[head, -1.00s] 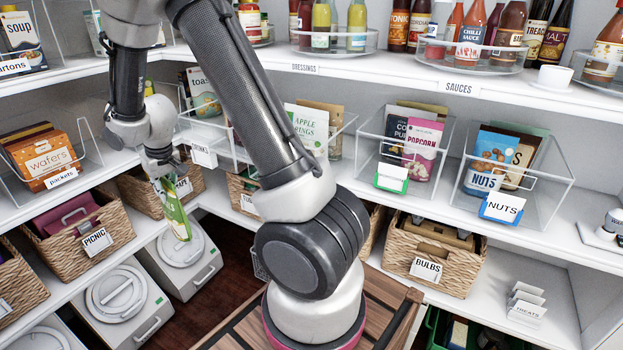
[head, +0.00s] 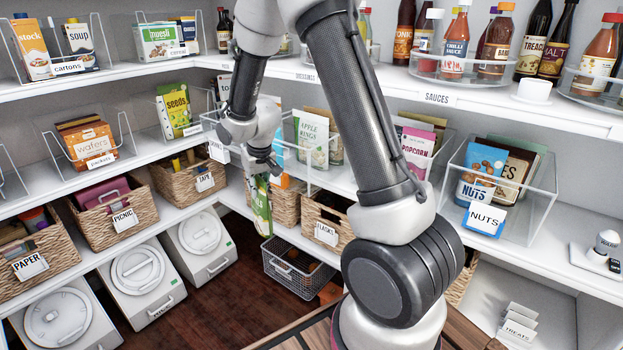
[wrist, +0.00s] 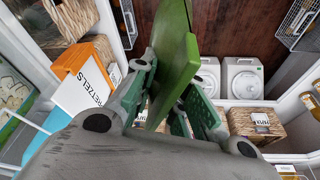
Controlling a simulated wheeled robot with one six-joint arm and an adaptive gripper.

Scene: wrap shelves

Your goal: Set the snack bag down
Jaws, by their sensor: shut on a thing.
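The snack bag (head: 261,214) is green with a pale printed front and hangs upright below my gripper (head: 262,172) in the head view. In the wrist view the green bag (wrist: 178,70) stands edge-on between the green-padded fingers of my gripper (wrist: 168,98), which is shut on it. The bag is held in the air in front of the corner shelves, over the dark floor, and overlaps a basket behind it in the head view. My arm hides part of the middle shelf.
A clear bin with apple rings (head: 312,140) stands right of the bag. A nuts bin (head: 540,190) is further right. Baskets labelled picnic (head: 125,220) and flasks (head: 326,233) line the lower shelf. Dark floor (head: 235,295) lies open below.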

